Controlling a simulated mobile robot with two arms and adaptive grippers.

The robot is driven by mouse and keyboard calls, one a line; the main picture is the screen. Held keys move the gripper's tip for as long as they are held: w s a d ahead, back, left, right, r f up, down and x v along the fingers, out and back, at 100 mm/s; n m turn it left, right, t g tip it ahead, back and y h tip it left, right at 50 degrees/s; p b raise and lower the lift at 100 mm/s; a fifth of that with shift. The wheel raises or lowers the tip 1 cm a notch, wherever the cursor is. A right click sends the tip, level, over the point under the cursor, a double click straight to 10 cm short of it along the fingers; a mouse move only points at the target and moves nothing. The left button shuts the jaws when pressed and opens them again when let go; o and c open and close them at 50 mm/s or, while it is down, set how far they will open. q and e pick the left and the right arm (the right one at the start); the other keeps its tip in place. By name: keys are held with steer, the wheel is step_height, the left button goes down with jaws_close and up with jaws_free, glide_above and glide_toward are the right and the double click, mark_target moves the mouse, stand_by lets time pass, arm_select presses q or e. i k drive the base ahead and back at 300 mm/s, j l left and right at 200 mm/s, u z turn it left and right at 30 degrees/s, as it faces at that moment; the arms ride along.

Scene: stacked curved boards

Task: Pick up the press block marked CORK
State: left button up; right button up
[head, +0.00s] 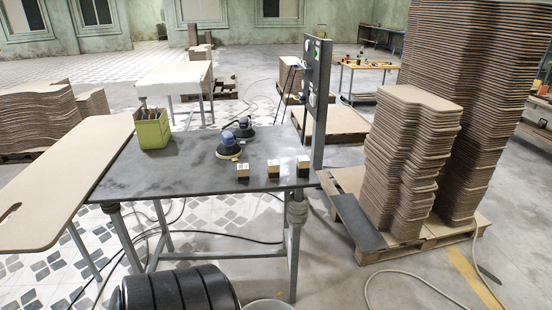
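Three small press blocks stand apart near the right front edge of the dark grey table (190,178): a left one (243,171), a middle one (273,167) and a right one (303,166). Each shows pale wood and black parts. Their markings are too small to read, so I cannot tell which is marked CORK. Neither of my grippers is in the head view.
A yellow-green bin (152,132) stands at the table's back left. A dark upright post (321,105) rises at the right edge. A long tan board (75,185) lies left. Stacked curved boards (408,160) stand right.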

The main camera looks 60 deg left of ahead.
mark_target(274, 166)
steer(key=u, duration=2)
